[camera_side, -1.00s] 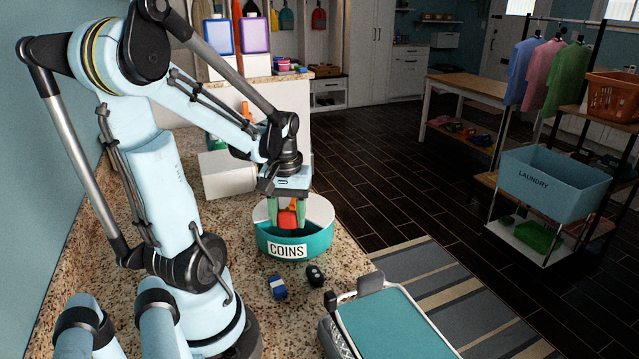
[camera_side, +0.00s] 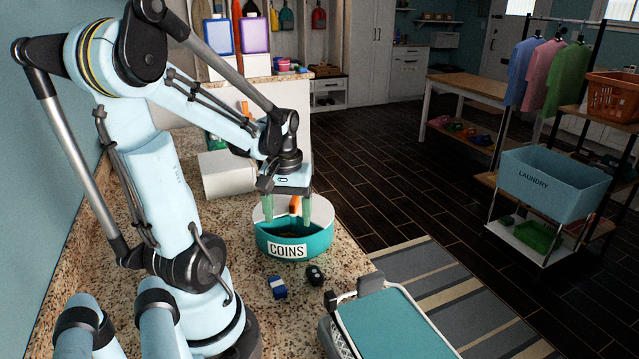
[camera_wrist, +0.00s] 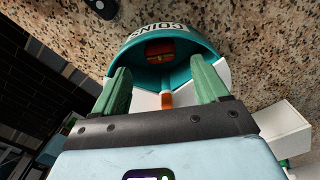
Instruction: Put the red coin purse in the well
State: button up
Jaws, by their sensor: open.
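The red coin purse (camera_wrist: 160,50) lies inside the open teal well of the round COINS container (camera_side: 292,246), seen in the wrist view. In the side view the front wall hides most of the well's inside. My gripper (camera_side: 293,218) is over the container with its green fingers spread apart, and it shows in the wrist view too (camera_wrist: 162,78). Nothing is held between the fingers, and the purse is beyond their tips. A narrow orange piece (camera_wrist: 167,99) shows at the edge of the white sections.
A blue-and-white block (camera_side: 278,288) and a small black object (camera_side: 315,275) lie on the speckled counter in front of the container. A teal-topped case (camera_side: 390,325) stands at the front right. A white box (camera_side: 226,174) is behind on the left.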

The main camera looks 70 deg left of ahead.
aim_at(289, 236)
notch_tip(289, 236, up, 12)
jog(key=w+d+f+m+t, duration=0.3)
jog(key=d+m, duration=0.3)
jog(key=d, duration=0.3)
jog(key=w+d+f+m+t, duration=0.3)
jog(key=w+d+m, duration=0.3)
jog(key=d, duration=0.4)
jog(key=shift+w+t, duration=0.2)
jog(key=shift+t, duration=0.4)
